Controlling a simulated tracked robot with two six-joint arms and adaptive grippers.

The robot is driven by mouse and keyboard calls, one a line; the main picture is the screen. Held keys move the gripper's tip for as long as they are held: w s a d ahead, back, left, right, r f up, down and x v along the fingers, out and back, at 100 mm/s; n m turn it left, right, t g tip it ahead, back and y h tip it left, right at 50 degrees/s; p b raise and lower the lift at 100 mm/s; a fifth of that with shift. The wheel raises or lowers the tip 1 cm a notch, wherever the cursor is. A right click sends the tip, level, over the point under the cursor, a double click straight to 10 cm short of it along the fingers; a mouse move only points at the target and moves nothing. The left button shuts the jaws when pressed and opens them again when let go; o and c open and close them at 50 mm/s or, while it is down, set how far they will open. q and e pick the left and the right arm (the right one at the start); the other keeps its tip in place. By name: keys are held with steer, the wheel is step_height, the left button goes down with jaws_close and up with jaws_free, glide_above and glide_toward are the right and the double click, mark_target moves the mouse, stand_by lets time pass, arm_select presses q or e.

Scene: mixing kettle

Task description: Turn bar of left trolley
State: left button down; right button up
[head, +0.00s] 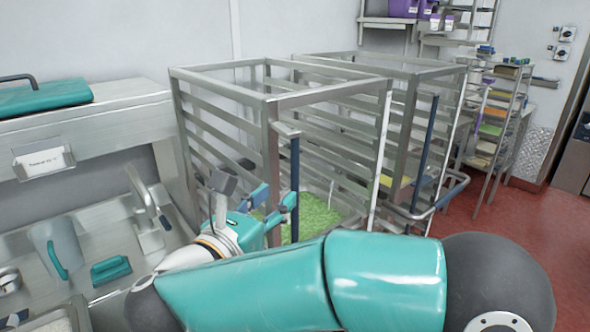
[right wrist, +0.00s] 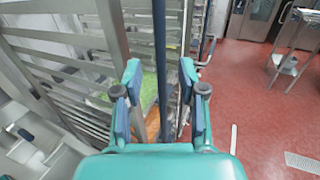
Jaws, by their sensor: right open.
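The left trolley (head: 270,115) is a tall metal rack frame with slatted sides and green contents low inside. Its bar (head: 295,170) is a dark blue vertical rod at the front, held by a bracket at the top. My right gripper (head: 274,199) is open close to the bar's lower part. In the right wrist view the bar (right wrist: 160,40) runs down between the two open fingers of the gripper (right wrist: 160,80). I cannot tell whether either finger touches it. My left gripper is not in view.
A second trolley (head: 408,90) with its own blue bar (head: 427,150) stands to the right. A metal counter (head: 95,215) with a jug (head: 58,247) is at the left. Loaded shelves (head: 492,120) stand at the back right. The red floor (head: 500,210) is clear on the right.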

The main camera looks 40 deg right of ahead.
mark_target(293, 181)
steer(key=p+x, duration=0.2)
steer(key=x, duration=0.4)
steer(key=shift+w+d+r, duration=0.1)
steer(key=shift+d+r, duration=0.1)
steer(key=shift+p+x, duration=0.35)
steer(key=shift+x, duration=0.45)
steer(key=shift+f, duration=0.15)
jaws_close()
